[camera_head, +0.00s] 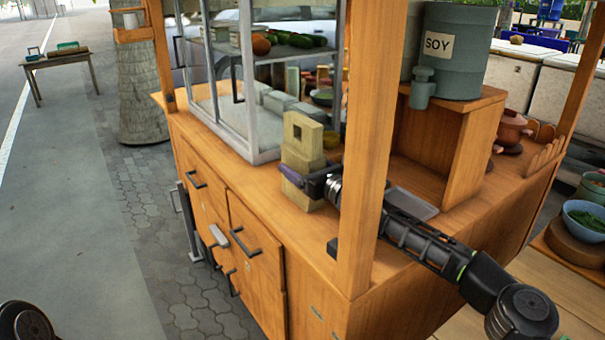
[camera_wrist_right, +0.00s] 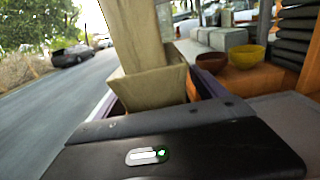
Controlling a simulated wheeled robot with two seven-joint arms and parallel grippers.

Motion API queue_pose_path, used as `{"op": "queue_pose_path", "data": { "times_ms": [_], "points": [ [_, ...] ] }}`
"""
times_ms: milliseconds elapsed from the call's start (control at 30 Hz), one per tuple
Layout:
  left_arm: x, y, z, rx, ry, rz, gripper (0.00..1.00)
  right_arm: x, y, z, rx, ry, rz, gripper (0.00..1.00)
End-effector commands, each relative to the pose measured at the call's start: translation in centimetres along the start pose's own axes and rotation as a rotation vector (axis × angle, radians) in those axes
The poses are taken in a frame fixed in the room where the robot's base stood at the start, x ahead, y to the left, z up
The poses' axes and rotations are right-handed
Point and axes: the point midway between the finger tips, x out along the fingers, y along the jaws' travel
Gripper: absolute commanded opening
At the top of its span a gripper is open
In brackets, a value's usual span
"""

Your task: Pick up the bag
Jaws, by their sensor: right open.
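The bag (camera_head: 303,135) is a tan, upright, blocky paper-like bag with a square hole near its top. It stands on the cart's wooden counter near the front edge, beside the glass case. My right gripper (camera_head: 306,182) is at the bag's lower part, reaching in from the right, one purple-tipped finger showing across the bag's near side. In the right wrist view the bag (camera_wrist_right: 150,88) stands between the two open purple fingers (camera_wrist_right: 155,98). Whether either finger touches it I cannot tell. My left gripper is not in view.
A wooden post (camera_head: 366,150) rises close to my right forearm. The glass case (camera_head: 248,90) stands behind and left of the bag. A grey SOY canister (camera_head: 458,55) sits on a wooden shelf at right. A red bowl (camera_wrist_right: 211,62) and a yellow bowl (camera_wrist_right: 246,56) lie beyond.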

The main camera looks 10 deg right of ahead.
Motion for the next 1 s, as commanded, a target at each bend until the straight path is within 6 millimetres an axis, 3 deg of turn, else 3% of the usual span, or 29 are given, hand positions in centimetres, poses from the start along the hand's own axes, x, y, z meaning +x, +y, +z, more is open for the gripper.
{"op": "queue_pose_path", "data": {
  "times_ms": [367,1000],
  "points": [
    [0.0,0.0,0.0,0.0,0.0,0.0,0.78,-0.03,0.0,0.03,0.0,0.0,0.0,0.8],
    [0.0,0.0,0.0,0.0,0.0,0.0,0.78,-0.03,0.0,0.03,0.0,0.0,0.0,0.28]
  ]
}}
